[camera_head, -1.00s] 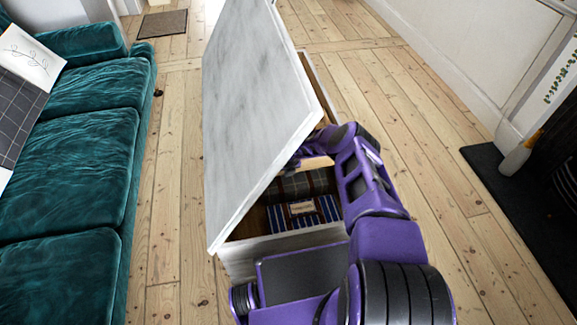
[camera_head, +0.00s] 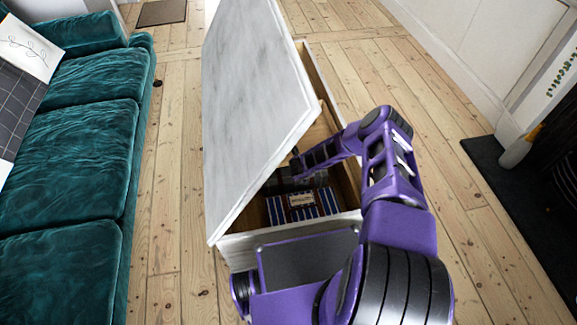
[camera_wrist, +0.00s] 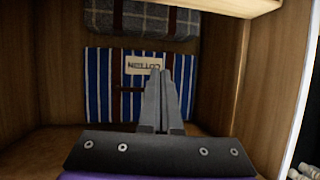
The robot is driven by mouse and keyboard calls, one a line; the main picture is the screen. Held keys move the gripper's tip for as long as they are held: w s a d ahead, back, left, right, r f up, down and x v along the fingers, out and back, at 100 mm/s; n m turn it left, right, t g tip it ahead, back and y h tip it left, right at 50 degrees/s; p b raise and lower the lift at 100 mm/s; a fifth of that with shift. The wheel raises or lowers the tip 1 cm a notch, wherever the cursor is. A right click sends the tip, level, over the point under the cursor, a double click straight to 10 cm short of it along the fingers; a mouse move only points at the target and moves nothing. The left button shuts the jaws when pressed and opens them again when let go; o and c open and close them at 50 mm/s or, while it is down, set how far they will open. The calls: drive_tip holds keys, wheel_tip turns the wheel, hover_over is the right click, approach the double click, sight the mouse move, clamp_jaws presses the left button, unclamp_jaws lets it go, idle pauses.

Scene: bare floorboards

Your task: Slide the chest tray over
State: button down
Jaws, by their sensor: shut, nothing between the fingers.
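The chest (camera_head: 232,247) stands open, its white lid (camera_head: 262,110) tilted up over the left part of the box. Pale wood, apparently the tray (camera_head: 320,129), shows beyond my arm under the lid; most of it is hidden. In the wrist view a pale wooden tray edge (camera_wrist: 225,5) crosses the top right. My gripper (camera_wrist: 164,78) is shut and empty, inside the chest opening, in front of that edge and apart from it in the picture. It also shows partly in the head view (camera_head: 298,164).
A striped blue bundle (camera_head: 303,205) with a label and a grey plaid bundle (camera_wrist: 140,18) lie in the chest. The chest's right wall (camera_head: 347,184) is beside my arm. A teal sofa (camera_head: 70,190) stands left; floorboards at right (camera_head: 440,165) are clear.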

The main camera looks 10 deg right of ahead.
sight(287, 159)
drive_tip(key=a+t+y, duration=0.2)
drive_tip(key=a+t, duration=0.2)
drive_tip(key=shift+w+f+b, duration=0.8)
drive_tip(key=shift+w+f, duration=0.25)
drive_tip(key=shift+w, duration=0.7)
drive_tip(key=shift+w+f+b, duration=0.75)
drive_tip(key=shift+w+f, duration=0.3)
drive_tip(key=shift+w, duration=0.75)
drive_tip(key=shift+w+f+b, duration=0.8)
drive_tip(key=shift+w+f, duration=0.25)
drive_tip(key=shift+w, duration=0.7)
drive_tip(key=shift+w, duration=1.95)
